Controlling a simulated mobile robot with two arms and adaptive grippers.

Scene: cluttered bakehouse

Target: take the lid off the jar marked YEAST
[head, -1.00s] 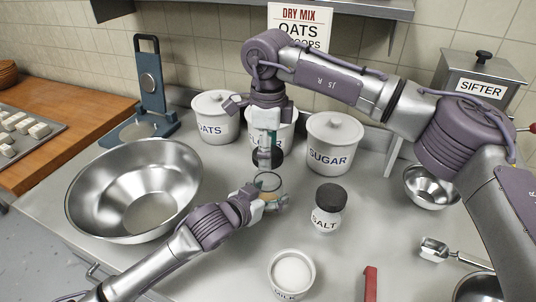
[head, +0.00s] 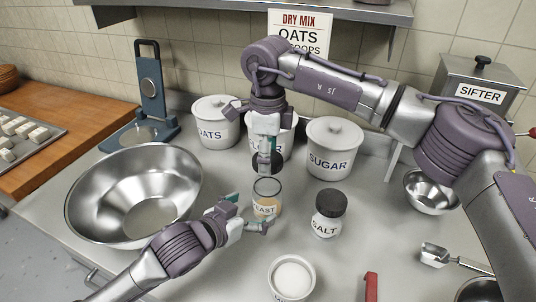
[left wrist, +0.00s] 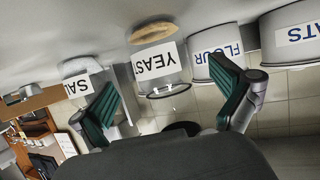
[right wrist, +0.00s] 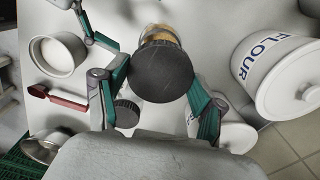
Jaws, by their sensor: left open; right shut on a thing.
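The YEAST jar (head: 265,206) stands upright on the steel counter, open and clear with tan contents low inside. In the left wrist view the jar (left wrist: 158,68) appears upside down. Its dark round lid (head: 268,164) is off, held a little above the rim. My right gripper (head: 267,150) is shut on the lid, which fills the gap between its fingers in the right wrist view (right wrist: 160,74). My left gripper (head: 246,214) is open at the jar's near left side, its fingers apart and clear of the glass.
The SALT jar (head: 327,222) with a dark lid stands to the right. The OATS (head: 215,130), FLOUR (right wrist: 290,75) and SUGAR (head: 334,158) canisters stand behind. A large steel bowl (head: 90,205) is left, a MILK cup (head: 291,277) in front. Bare counter lies between cup and SALT jar.

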